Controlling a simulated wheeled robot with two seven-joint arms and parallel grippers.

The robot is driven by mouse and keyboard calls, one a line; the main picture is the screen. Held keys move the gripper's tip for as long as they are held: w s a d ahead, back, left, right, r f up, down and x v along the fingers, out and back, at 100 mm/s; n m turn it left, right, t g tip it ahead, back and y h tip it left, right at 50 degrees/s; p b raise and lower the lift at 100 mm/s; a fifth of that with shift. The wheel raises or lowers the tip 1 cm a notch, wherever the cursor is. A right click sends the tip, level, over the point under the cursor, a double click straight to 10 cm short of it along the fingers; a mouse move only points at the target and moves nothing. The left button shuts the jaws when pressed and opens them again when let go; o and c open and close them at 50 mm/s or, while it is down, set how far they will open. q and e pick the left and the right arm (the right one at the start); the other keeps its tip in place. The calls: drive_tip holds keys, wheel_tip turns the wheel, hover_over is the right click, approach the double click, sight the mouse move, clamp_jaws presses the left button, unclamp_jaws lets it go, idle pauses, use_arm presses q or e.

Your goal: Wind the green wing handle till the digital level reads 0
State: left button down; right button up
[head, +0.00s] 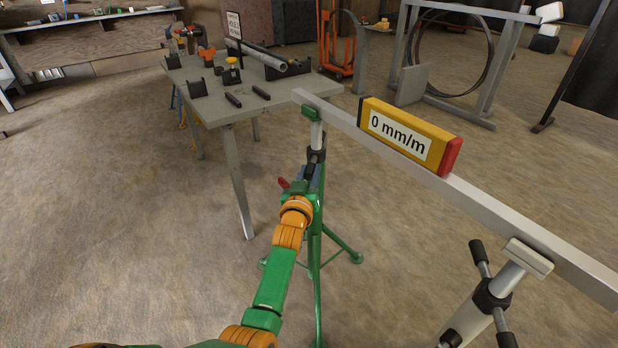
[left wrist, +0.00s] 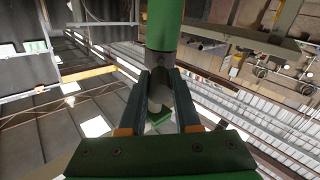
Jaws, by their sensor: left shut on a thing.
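The yellow digital level (head: 408,136) lies on a long grey steel beam (head: 465,195) and its display reads 0 mm/m. The beam's left end rests on the green head (head: 312,112) of a green stand (head: 315,240). A dark collar with the wing handle (head: 317,154) sits on this stand below the head. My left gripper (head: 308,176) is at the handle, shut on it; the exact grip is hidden. In the left wrist view the dark fingers (left wrist: 158,95) flank the grey post and collar under the green tube (left wrist: 165,25). My right gripper is not in view.
A second stand (head: 490,295) with black handle bars carries the beam at the lower right. A grey workbench (head: 225,108) with tubes and clamps stands behind at the left. A frame with a dark coil (head: 455,60) stands at the back right. The floor at left is clear.

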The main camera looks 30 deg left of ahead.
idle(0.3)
use_arm(q)
drive_tip(key=c, duration=0.6)
unclamp_jaws()
